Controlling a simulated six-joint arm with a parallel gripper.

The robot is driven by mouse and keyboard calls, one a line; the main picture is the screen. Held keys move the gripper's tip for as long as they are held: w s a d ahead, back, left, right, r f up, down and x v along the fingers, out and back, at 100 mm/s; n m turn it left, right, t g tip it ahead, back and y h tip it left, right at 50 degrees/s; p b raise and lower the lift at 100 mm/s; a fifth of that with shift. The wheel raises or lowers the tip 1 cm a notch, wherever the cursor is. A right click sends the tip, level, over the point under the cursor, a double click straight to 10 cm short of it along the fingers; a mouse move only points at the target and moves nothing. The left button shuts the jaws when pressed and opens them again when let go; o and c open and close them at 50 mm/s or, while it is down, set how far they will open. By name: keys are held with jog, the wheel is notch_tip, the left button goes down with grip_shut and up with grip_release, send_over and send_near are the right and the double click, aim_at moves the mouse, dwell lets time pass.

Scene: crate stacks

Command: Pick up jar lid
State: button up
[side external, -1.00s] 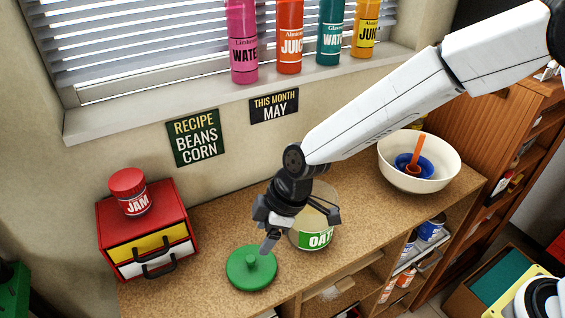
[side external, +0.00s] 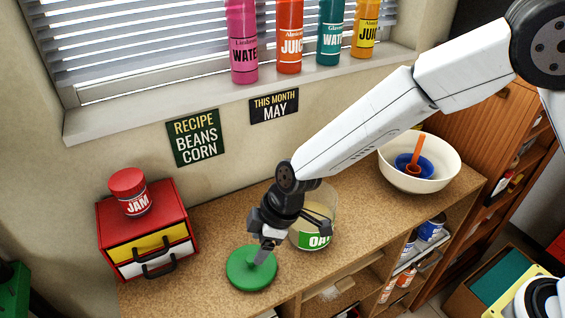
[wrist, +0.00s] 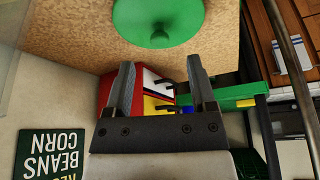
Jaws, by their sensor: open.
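The green jar lid (side external: 240,275) lies on the cork-coloured counter, knob up, in front of the oats jar (side external: 316,236). In the wrist view the lid (wrist: 180,18) is at the top, with its knob (wrist: 159,40) beyond my fingertips. My gripper (side external: 266,250) is low over the lid, one finger in front of the knob in the side view. In the wrist view my gripper (wrist: 163,82) has its two fingers spread with nothing between them. Whether a finger touches the lid is unclear.
A red drawer box (side external: 184,203) with a jam jar (side external: 131,192) on it stands left. A white bowl (side external: 420,175) holding a blue bowl and orange utensil is at right. The open-topped oats jar stands close beside my gripper. Bottles line the windowsill (side external: 210,92).

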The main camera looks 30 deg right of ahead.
aim_at(251, 258)
jog(key=shift+x, duration=2.45)
jog(key=shift+r, duration=0.1)
grip_shut()
